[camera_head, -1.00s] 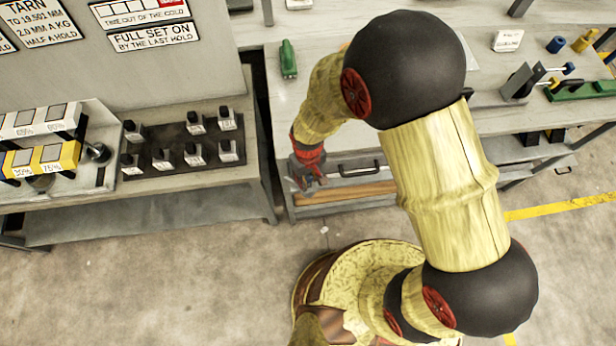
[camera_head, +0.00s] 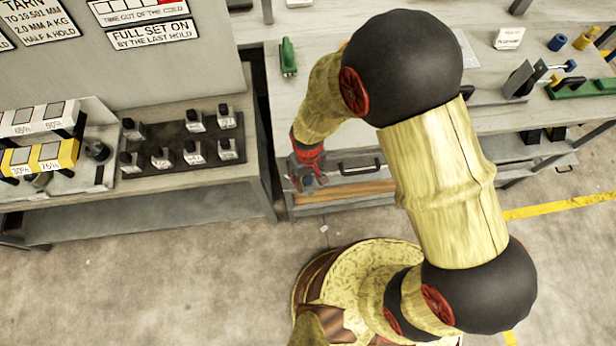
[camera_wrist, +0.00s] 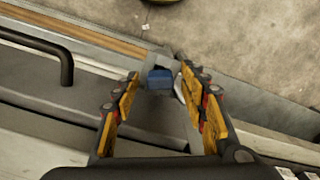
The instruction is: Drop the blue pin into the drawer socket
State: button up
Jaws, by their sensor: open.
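My gripper (camera_head: 306,178) is beside the front of the bench, over the slightly open drawer (camera_head: 352,190). In the wrist view its two yellow-and-black fingers (camera_wrist: 160,80) are spread open. A small blue piece (camera_wrist: 160,77), which looks like the pin, shows between the fingertips with a gap at each side. It also shows as a blue spot in the head view (camera_head: 308,181). A grey block (camera_wrist: 158,62) is right at the blue piece; I cannot tell whether the pin is seated in it. The drawer's black handle (camera_wrist: 66,62) is to the left in the wrist view.
A workbench top (camera_head: 300,100) carries a green object (camera_head: 288,58), a blue cylinder (camera_head: 556,43) and a green fixture (camera_head: 585,89). A side table on the left holds a dark tray (camera_head: 180,146) with several small blocks. Floor is clear in front.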

jog(key=shift+r, duration=0.1)
notch_tip(320, 180, up, 12)
dwell(0.7)
jog(key=shift+w, duration=0.1)
dwell(0.5)
jog(key=s+d+r+m+t, duration=0.3)
jog(key=d+r, duration=0.8)
jog(key=r, duration=0.3)
jog(key=s+d+r+m+t, duration=0.2)
jog(key=s+d+r+m, duration=0.2)
jog(key=d+r, duration=0.7)
notch_tip(320, 180, up, 3)
jog(key=shift+s+d+f+t, duration=0.15)
jog(key=shift+s+d+t, duration=0.15)
jog(key=shift+d+t, duration=0.1)
